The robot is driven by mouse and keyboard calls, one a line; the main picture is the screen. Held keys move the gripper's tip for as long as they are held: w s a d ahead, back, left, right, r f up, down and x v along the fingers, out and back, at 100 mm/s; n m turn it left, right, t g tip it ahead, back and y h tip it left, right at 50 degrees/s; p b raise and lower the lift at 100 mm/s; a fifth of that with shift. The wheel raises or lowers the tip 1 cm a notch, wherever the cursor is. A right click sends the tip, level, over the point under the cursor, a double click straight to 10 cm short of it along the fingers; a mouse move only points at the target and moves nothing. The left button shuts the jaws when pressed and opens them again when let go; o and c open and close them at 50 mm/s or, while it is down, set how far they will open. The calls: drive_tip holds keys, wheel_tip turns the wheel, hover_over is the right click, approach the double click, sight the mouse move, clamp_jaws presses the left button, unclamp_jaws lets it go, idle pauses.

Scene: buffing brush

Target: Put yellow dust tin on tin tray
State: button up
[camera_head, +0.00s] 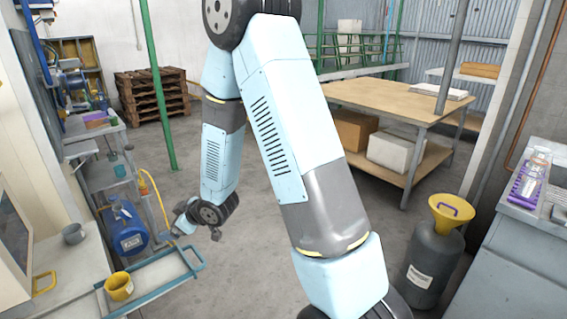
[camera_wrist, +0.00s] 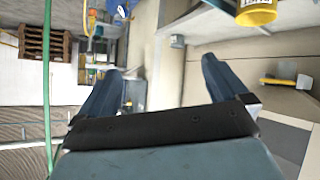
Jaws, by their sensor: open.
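The yellow dust tin (camera_head: 119,286) stands upright at the left, by the near-left end of a blue-rimmed grey tray (camera_head: 165,286). I cannot tell whether it rests on the tray or on the bench beside it. The tin also shows at the top right of the wrist view (camera_wrist: 256,14), partly cut off. My gripper (camera_head: 197,229) is beyond the tray, apart from the tin. In the wrist view its two dark fingers are spread wide, with nothing between them (camera_wrist: 160,70).
A grey mug (camera_head: 75,233) stands on the left bench. A blue tank (camera_head: 128,235) stands behind the tray. A dark canister with a yellow funnel (camera_head: 452,208) is at the right. A wooden table (camera_head: 395,98) stands behind. The central floor is clear.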

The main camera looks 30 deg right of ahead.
drive_tip(key=s+d+r+m+h, duration=0.3)
drive_tip(key=d+r, duration=0.4)
drive_tip(key=r, duration=0.2)
drive_tip(key=s+d+r+m+h, duration=0.3)
drive_tip(key=d+r+h, duration=0.1)
drive_tip(key=d+r, duration=0.4)
drive_tip(key=s+d+r+m+g, duration=0.1)
drive_tip(key=s+r, duration=0.4)
drive_tip(key=s, duration=0.6)
drive_tip(key=s+d+r+m+g, duration=0.2)
drive_tip(key=s+d+r+m, duration=0.2)
drive_tip(key=s, duration=0.8)
wheel_tip(320, 180, up, 2)
drive_tip(key=shift+s+d+r, duration=0.1)
drive_tip(key=shift+s+d, duration=0.05)
drive_tip(key=shift+d, duration=0.3)
